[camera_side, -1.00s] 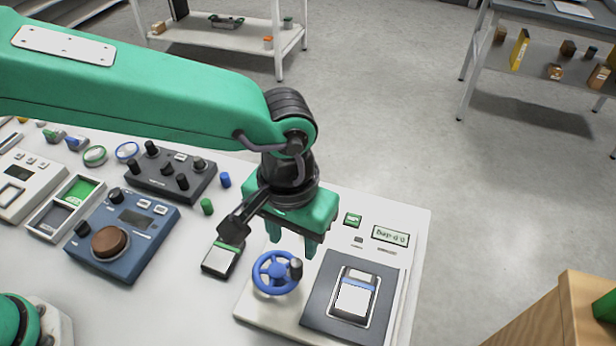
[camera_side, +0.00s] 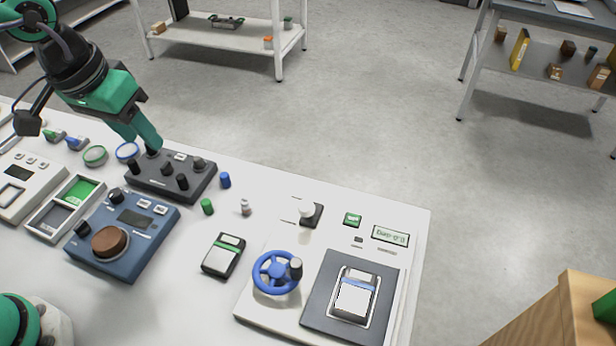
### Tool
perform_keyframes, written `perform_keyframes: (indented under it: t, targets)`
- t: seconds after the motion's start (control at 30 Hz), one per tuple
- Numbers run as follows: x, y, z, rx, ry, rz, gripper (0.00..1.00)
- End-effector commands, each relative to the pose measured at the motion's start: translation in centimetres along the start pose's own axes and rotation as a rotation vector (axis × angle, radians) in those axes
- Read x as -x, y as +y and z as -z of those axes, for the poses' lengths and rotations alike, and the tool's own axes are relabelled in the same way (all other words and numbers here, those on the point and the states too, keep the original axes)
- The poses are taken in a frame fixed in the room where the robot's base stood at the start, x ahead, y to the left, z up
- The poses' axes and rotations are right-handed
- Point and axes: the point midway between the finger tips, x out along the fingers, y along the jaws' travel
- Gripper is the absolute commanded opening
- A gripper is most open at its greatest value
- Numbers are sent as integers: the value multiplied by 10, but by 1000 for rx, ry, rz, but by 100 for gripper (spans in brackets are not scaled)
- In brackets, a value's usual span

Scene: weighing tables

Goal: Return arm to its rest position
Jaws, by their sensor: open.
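My gripper (camera_side: 146,146) is at the upper left, pointing down and to the right over the back edge of the white table (camera_side: 205,270). Its green fingers appear just above or behind the dark knob box (camera_side: 172,178); I cannot tell whether they touch it. I see nothing held between them. My arm is folded back toward the upper left corner, and its upper part is cut off by the frame.
A blue handwheel (camera_side: 276,272), a grey pad with a white block (camera_side: 355,298), and a small black-and-white device (camera_side: 223,255) stand on the right part. A blue box with a brown knob (camera_side: 110,241) stands left. The table's middle has bare room.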

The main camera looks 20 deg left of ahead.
Motion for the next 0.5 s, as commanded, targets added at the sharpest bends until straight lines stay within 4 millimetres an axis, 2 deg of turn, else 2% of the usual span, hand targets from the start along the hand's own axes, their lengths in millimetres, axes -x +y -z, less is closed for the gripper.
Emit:
perform_keyframes:
  t: [0.03, 0.2, 0.5]
  targets:
    - [6, -14, -4, 10, 22, 3, 42]
    - [19, -52, -23, 21, 81, 18, 42]
    - [31, -106, -63, 34, 182, 69, 42]
